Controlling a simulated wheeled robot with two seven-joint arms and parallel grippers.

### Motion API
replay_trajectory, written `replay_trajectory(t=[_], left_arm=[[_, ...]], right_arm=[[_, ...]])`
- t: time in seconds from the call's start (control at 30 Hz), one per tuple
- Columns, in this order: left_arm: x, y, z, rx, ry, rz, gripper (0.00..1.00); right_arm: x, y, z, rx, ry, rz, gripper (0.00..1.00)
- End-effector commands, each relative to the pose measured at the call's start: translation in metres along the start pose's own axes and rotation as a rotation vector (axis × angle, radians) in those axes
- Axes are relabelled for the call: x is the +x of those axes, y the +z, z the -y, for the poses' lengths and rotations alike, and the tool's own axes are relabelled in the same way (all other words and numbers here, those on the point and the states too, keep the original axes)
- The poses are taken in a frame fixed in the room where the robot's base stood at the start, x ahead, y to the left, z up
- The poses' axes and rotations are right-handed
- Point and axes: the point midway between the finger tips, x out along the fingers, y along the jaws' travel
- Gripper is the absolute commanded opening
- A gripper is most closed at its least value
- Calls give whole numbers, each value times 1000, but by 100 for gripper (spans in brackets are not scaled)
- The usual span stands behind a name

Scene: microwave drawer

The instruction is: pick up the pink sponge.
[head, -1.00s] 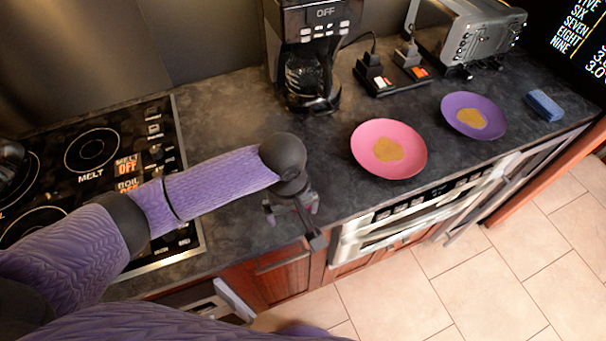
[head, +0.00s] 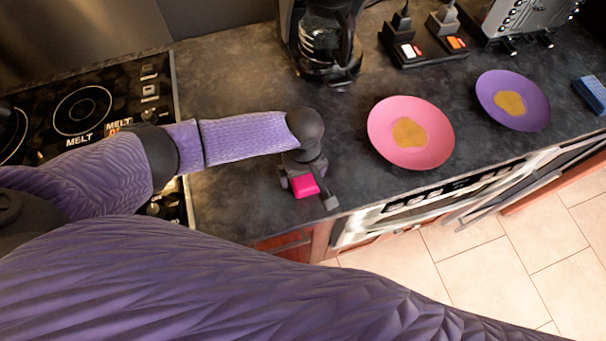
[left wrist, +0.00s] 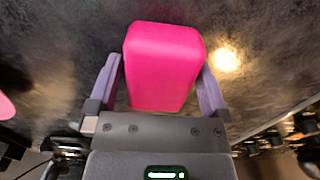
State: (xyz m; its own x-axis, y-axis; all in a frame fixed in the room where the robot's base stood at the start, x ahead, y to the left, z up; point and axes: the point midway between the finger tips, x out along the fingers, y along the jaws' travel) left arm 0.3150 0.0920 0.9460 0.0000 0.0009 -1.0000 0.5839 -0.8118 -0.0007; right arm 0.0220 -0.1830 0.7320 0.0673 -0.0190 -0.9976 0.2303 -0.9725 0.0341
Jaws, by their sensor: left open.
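The pink sponge (head: 305,186) shows beneath my left gripper (head: 307,187) in the head view, over the dark counter near its front edge. In the left wrist view the sponge (left wrist: 162,62) lies between the two purple fingers of my left gripper (left wrist: 160,80). The fingers are open, one on each side of it, with a narrow gap at the left. Whether the right finger touches it I cannot tell. The gripper partly hides the sponge in the head view. My right gripper is not in view.
A pink plate (head: 440,148) and a purple plate (head: 540,108), each with a brown patch, stand to the right. A blue sponge (head: 592,93) lies at the far right. A coffee maker (head: 325,45) stands behind, and a stove (head: 85,105) is at the left.

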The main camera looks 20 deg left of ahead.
Motion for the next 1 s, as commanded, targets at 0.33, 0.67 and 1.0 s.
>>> replay_trajectory(t=[0.33,0.67,1.0], left_arm=[[-1,0,0,0,0,0,49],[-3,0,0,0,0,0,25],[-84,0,0,1,3,-1,25]], right_arm=[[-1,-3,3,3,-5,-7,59],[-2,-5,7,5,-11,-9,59],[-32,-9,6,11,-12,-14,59]])
